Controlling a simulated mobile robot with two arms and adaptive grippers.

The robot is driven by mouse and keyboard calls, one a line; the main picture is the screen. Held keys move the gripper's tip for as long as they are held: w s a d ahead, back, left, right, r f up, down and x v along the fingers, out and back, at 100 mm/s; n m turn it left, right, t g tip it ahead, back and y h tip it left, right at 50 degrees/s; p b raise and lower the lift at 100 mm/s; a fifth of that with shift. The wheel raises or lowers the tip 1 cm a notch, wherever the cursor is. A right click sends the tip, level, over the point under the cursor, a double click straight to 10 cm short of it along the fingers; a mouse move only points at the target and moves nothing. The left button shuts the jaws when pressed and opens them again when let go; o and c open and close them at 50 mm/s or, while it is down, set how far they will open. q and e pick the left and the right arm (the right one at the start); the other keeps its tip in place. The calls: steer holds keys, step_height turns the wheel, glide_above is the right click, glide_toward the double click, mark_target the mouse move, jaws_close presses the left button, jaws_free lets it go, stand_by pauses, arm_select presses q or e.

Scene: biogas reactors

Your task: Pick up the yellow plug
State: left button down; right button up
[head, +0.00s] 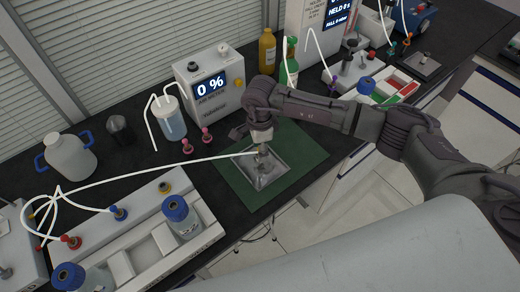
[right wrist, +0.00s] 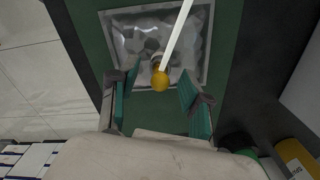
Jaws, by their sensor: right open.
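The yellow plug (right wrist: 160,82) shows in the right wrist view as a round end at a white hose (right wrist: 178,33). It is over a square metal tray (right wrist: 204,45), which also shows in the head view (head: 268,182). My right gripper (right wrist: 158,78) is open, with one teal-padded finger on each side of the plug and visible gaps between. In the head view, my right gripper (head: 262,138) points down above the tray, and I cannot make out the plug there. My left gripper is not in view.
The tray lies on a green mat (head: 307,152). A 0 % display box (head: 208,84), two red plugs and a bottle (head: 170,120) stand behind. The mat around the tray is clear.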

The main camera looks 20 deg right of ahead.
jaws_close()
steer(key=shift+r, duration=0.1)
